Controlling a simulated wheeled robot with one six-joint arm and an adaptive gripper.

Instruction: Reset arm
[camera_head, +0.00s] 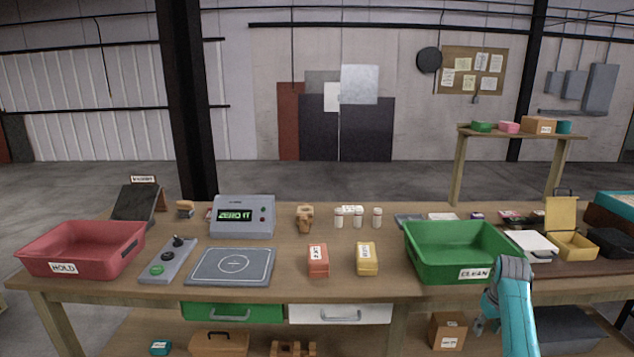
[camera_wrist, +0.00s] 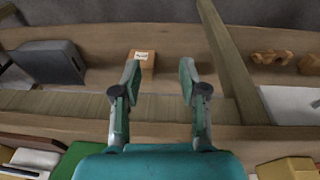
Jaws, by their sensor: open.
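My gripper (camera_wrist: 160,82) is open and empty in the wrist view, with its two fingers apart. Between and beyond the fingertips the wrist view shows a brown box (camera_wrist: 142,60) with a white label, standing on the lower shelf. In the head view my teal arm comes up at the lower right, in front of the table edge below the green CLEAN bin (camera_head: 462,276). My gripper (camera_head: 478,326) shows there only in small part, beside the arm and near the brown box (camera_head: 447,331).
The wooden table (camera_head: 290,290) holds a red HOLD bin (camera_head: 80,262), a control panel (camera_head: 168,262), a grey pad (camera_head: 231,266), a display device (camera_head: 243,217), a red block (camera_head: 318,260) and a yellow block (camera_head: 367,259). Drawers (camera_head: 340,313) sit under the front edge.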

